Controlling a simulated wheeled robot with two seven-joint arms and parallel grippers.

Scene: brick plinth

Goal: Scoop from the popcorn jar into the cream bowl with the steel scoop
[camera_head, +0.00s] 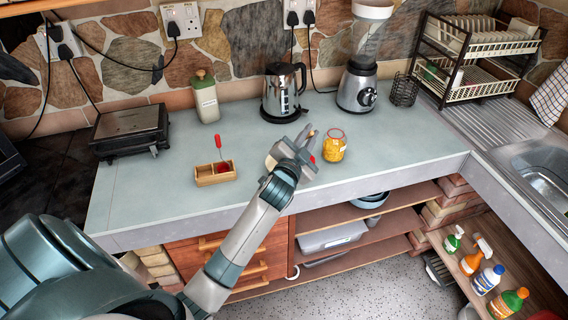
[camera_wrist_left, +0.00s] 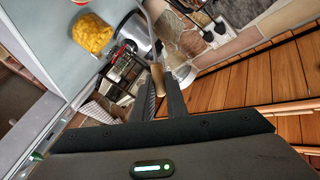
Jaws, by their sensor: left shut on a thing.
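The popcorn jar (camera_head: 334,148) is a clear jar of yellow pieces with a red rim, upright on the counter. It also shows at the upper left of the wrist view (camera_wrist_left: 93,34). My left gripper (camera_head: 306,140) is just left of the jar in the head view. Its fingers (camera_wrist_left: 161,88) are shut on a thin tan handle (camera_wrist_left: 157,76), which looks like that of the steel scoop. The scoop's head is hard to make out. I cannot see the cream bowl in either view. My right gripper is out of view.
A wooden box (camera_head: 215,174) with a red-handled tool stands left on the counter (camera_head: 150,200). Behind are a bottle (camera_head: 205,100), a kettle (camera_head: 284,92), a blender (camera_head: 358,88) and a dish rack (camera_head: 480,50). A black grill (camera_head: 130,130) is far left. The counter right of the jar is clear.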

